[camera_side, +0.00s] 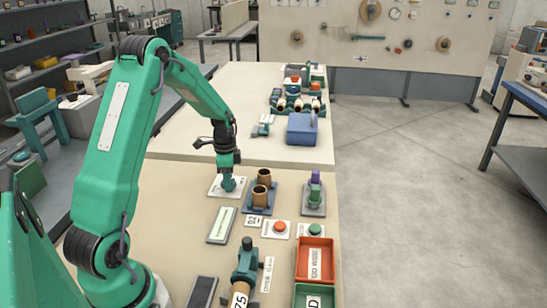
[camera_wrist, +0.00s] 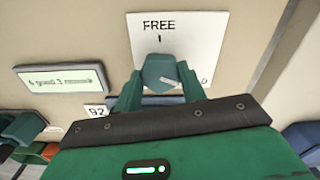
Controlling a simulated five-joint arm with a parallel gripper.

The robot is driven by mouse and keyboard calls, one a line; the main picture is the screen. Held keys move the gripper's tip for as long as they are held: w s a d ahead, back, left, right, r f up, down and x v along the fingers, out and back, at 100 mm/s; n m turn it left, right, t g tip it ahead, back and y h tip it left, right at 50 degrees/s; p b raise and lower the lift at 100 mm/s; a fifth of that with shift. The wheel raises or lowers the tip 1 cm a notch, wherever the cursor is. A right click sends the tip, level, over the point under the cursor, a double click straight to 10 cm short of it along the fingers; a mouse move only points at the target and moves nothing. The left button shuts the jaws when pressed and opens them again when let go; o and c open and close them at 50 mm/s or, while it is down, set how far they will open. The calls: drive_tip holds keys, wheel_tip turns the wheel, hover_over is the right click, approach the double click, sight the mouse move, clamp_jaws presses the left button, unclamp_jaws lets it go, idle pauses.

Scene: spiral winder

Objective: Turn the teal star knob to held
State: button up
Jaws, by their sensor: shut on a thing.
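The teal star knob (camera_wrist: 158,70) sits on a white plate (camera_wrist: 195,35) in the wrist view. The plate reads FREE with a tick above the knob; part of another label shows at the right, mostly hidden by a finger. My gripper (camera_wrist: 160,86) is shut on the knob, one green finger on each side. In the side view my gripper (camera_side: 227,172) points straight down over the white plate (camera_side: 213,188), and the knob is hard to tell from the fingers.
Brown cups in a blue holder (camera_side: 258,200) stand close right of the plate. A small display (camera_side: 221,225) lies in front; it also shows in the wrist view (camera_wrist: 62,78). Red and green buttons (camera_side: 280,228), a red tray (camera_side: 315,262) and a purple-topped fixture (camera_side: 315,190) stand farther right.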

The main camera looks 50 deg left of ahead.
drive_tip(key=shift+m, duration=0.6)
drive_tip(key=o, duration=1)
drive_tip(key=shift+c, duration=0.2)
drive_tip(key=shift+r, duration=3.95)
